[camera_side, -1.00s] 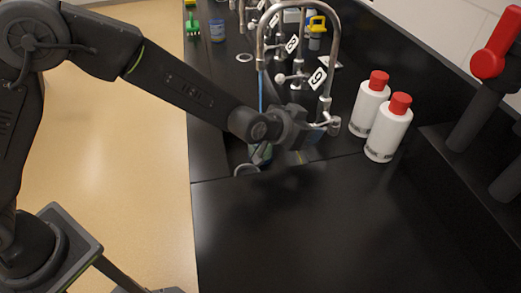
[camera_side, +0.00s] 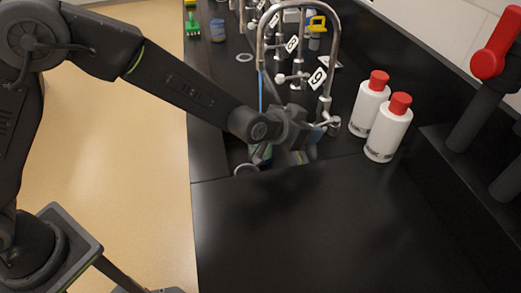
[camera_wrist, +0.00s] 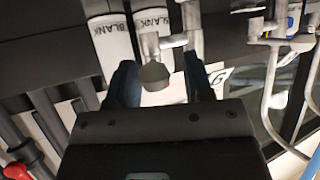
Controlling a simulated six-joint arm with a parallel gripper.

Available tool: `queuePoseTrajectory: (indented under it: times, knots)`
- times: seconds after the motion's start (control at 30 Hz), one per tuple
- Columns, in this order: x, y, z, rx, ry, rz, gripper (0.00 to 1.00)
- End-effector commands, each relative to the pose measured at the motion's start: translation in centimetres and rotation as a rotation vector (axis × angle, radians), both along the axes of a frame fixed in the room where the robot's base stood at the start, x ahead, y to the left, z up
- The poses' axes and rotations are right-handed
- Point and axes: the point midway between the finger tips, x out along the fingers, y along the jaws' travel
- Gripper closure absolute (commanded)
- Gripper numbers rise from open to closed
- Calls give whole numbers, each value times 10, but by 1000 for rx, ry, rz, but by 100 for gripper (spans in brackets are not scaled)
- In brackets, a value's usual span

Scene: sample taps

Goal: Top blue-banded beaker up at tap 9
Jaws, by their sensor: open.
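Tap 9 (camera_side: 333,70) is a tall curved metal tap with a tag reading 9 (camera_side: 317,79). A thin blue stream (camera_side: 262,92) falls from its spout. A beaker (camera_side: 260,153) is below the spout, mostly hidden by my arm, so its band and fill level cannot be made out. My gripper (camera_side: 309,143) is at the foot of tap 9, by its handle (camera_side: 331,124). In the wrist view my gripper (camera_wrist: 162,80) is open, with the round end of a metal tap part (camera_wrist: 153,75) between its fingers. Contact cannot be told.
Two white red-capped bottles (camera_side: 388,128) (camera_side: 370,104) stand just right of tap 9. The front black counter (camera_side: 300,235) is clear.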

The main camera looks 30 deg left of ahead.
Motion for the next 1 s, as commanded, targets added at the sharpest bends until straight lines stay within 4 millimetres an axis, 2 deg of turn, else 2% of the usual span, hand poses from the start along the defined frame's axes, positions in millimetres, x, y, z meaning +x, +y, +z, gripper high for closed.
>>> queuePoseTrajectory:
  times: [0.3,0.5,0.83,1.0]
  knots:
    - [1,1,0,0,0,0,53]
    - [11,19,0,1,0,3,53]
    - [6,10,0,-1,0,0,53]
    - [-2,13,6,0,-1,0,53]
